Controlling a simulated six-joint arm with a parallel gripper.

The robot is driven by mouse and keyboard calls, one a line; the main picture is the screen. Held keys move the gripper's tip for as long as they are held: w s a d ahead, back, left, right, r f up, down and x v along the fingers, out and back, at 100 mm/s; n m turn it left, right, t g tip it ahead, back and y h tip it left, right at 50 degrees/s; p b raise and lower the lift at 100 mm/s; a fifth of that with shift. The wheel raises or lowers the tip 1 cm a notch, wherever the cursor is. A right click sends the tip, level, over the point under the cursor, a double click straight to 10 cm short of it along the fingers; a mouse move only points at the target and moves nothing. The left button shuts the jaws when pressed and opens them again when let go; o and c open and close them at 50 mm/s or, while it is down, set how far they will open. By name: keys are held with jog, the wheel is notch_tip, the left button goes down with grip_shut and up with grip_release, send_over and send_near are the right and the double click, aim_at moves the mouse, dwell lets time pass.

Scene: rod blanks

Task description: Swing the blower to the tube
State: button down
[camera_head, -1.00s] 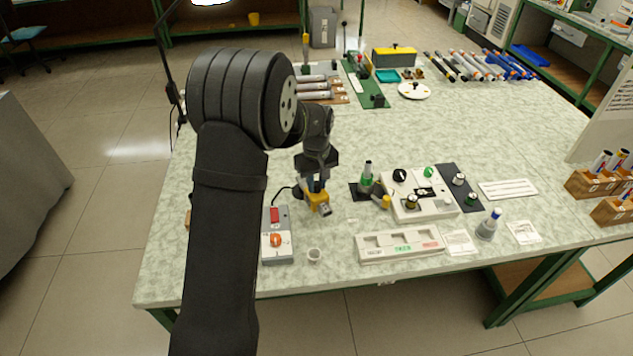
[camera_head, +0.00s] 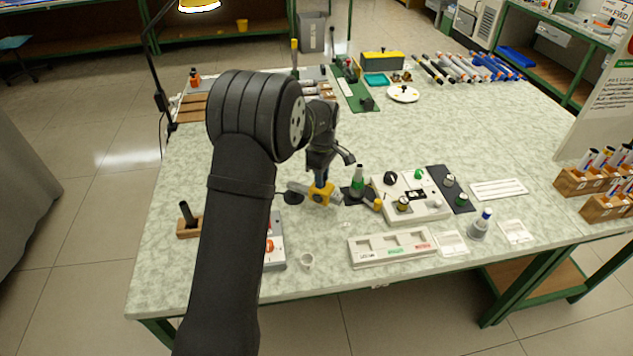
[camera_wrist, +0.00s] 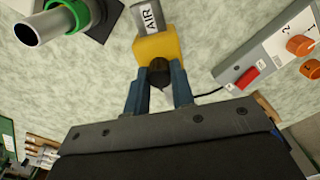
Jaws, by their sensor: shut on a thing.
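My gripper (camera_head: 320,183) is shut on the blower (camera_head: 321,194), which has a yellow body. In the wrist view, its blue fingers (camera_wrist: 158,95) close around a dark knob on the yellow block (camera_wrist: 156,47). A grey nozzle part marked AIR (camera_wrist: 147,17) extends from the block, away from the gripper. The wrist view shows an open-ended metallic tube (camera_wrist: 45,25) at the upper left by green and black parts. It is apart from the nozzle. Exact alignment cannot be told.
The grey control box (camera_wrist: 262,65) with a red switch is partly hidden by my arm in the head view. A white panel with knobs (camera_head: 425,207) stands right of the holder.

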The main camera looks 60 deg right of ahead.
jog(key=d+n, duration=0.2)
jog(key=shift+w+d+n, duration=0.15)
jog(key=shift+w+n, duration=0.15)
jog(key=shift+w+d+n, duration=0.3)
jog(key=shift+d+n, duration=0.2)
jog(key=shift+n, duration=0.2)
jog(key=shift+w+d+n, duration=0.3)
jog(key=shift+d+n, duration=0.2)
jog(key=shift+n, duration=0.2)
jog(key=c, duration=1.2)
grip_release()
jog(key=shift+c, duration=0.2)
notch_tip(320, 180, up, 18)
jog(key=shift+f, duration=0.25)
